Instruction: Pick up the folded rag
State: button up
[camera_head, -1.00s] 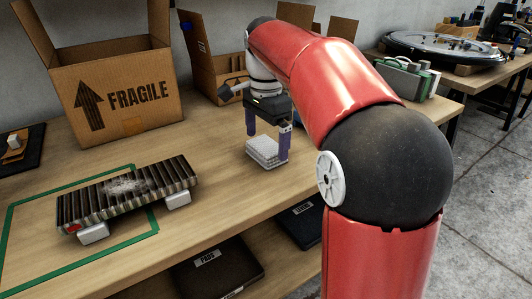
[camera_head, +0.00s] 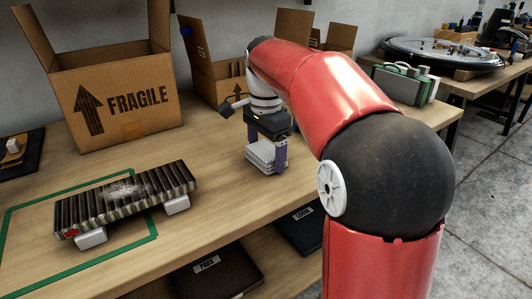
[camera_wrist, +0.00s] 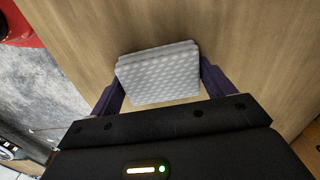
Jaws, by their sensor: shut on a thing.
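The folded rag (camera_head: 262,157) is a small, pale, layered stack with a dimpled texture, at the front of the wooden bench near its edge. It also shows in the wrist view (camera_wrist: 158,76) between the two purple fingers. My gripper (camera_head: 267,158) points down over the rag, with a finger on each side, and is shut on it. The rag's underside is hidden, so I cannot tell whether it still touches the bench. My gripper also shows in the wrist view (camera_wrist: 160,85).
A FRAGILE box (camera_head: 118,98) and another open box (camera_head: 215,60) stand behind. A green case (camera_head: 405,84) is at right. Bare bench lies between the ribbed part and my gripper.

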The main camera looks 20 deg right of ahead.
aim_at(266, 149)
notch_tip(266, 149, up, 20)
jog(key=p, duration=0.5)
